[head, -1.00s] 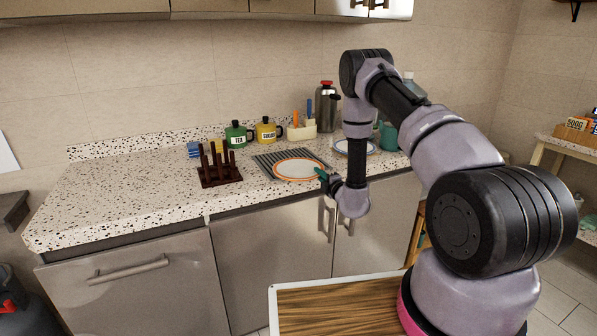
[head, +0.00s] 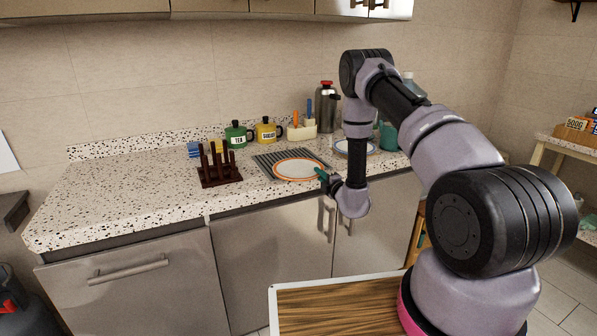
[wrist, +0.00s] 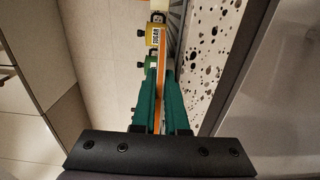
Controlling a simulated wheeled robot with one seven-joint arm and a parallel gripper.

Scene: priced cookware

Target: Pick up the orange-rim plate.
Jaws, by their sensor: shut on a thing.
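The orange-rim plate (head: 296,169), white with an orange band, lies roughly flat at the front of a dark ribbed mat (head: 266,160) on the counter. My gripper (head: 322,174) meets the plate's right edge from the counter's front side. In the wrist view, the teal fingers of my gripper (wrist: 160,100) are closed on the plate's rim, and the orange edge of the plate (wrist: 160,84) shows between them. I cannot tell whether the plate is clear of the mat.
A blue-rim plate (head: 342,151) lies to the right, partly behind my arm. A dark peg rack (head: 220,178) stands left of the mat. The counter's left side is clear.

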